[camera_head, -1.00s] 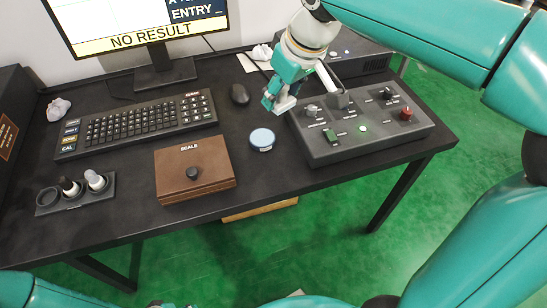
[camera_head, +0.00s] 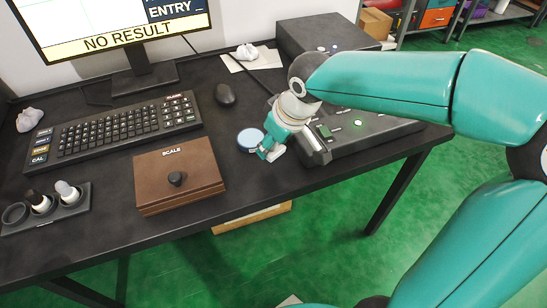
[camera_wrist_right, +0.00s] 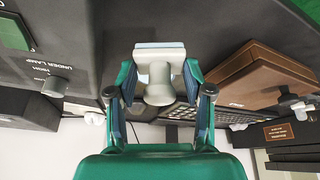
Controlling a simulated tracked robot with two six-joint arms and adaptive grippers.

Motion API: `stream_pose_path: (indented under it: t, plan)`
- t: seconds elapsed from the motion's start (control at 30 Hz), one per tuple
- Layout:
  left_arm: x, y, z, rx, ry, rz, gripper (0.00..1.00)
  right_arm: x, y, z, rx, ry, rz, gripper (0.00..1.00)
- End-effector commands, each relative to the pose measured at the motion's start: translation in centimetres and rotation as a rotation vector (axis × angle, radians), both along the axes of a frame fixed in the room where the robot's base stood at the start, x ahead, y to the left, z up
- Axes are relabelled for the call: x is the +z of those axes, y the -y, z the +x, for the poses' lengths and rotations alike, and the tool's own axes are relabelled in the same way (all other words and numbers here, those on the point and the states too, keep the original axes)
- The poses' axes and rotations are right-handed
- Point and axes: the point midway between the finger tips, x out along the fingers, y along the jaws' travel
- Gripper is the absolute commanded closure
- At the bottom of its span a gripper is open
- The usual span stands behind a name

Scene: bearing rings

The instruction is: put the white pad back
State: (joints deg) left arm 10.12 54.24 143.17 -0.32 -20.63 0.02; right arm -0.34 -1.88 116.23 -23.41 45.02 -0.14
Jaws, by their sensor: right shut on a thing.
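My right gripper (camera_head: 271,152) is shut on a pale white-grey pad (camera_wrist_right: 160,72) with a rounded knob grip. The right wrist view (camera_wrist_right: 160,98) shows the pad's knob between the fingers and its flat plate beyond. In the head view the pad (camera_head: 276,152) is small and partly hidden by the fingers. It is over the desk, between the round pale-blue-topped tin (camera_head: 250,139) and the control box. A dark tray (camera_head: 75,212) at the left has three round wells: the leftmost is empty, the others hold a dark-topped and a grey-topped piece. My left gripper is out of view.
A control box (camera_head: 385,130) with a green light is behind and right of my gripper.

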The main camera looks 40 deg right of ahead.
Motion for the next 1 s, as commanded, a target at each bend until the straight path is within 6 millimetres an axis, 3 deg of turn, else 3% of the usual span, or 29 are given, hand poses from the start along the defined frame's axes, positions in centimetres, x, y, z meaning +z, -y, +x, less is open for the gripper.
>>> stream_pose_path:
  t: [0.33,0.73,0.77,0.9,1.0]
  plan:
    - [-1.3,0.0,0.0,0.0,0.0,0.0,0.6,-4.1,0.1,-0.1,-0.001,-0.002,0.0,0.87]
    - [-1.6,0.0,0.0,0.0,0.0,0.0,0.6,-4.7,0.1,0.0,-0.001,0.001,0.001,0.87]
    - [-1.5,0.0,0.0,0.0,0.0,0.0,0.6,-4.6,0.1,0.0,-0.001,0.0,0.0,0.46]
    - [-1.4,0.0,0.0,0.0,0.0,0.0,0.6,-4.5,0.1,0.0,-0.001,0.0,0.0,0.24]
    - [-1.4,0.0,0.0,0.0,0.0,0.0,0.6,-4.5,0.1,0.0,-0.001,0.0,0.0,0.24]
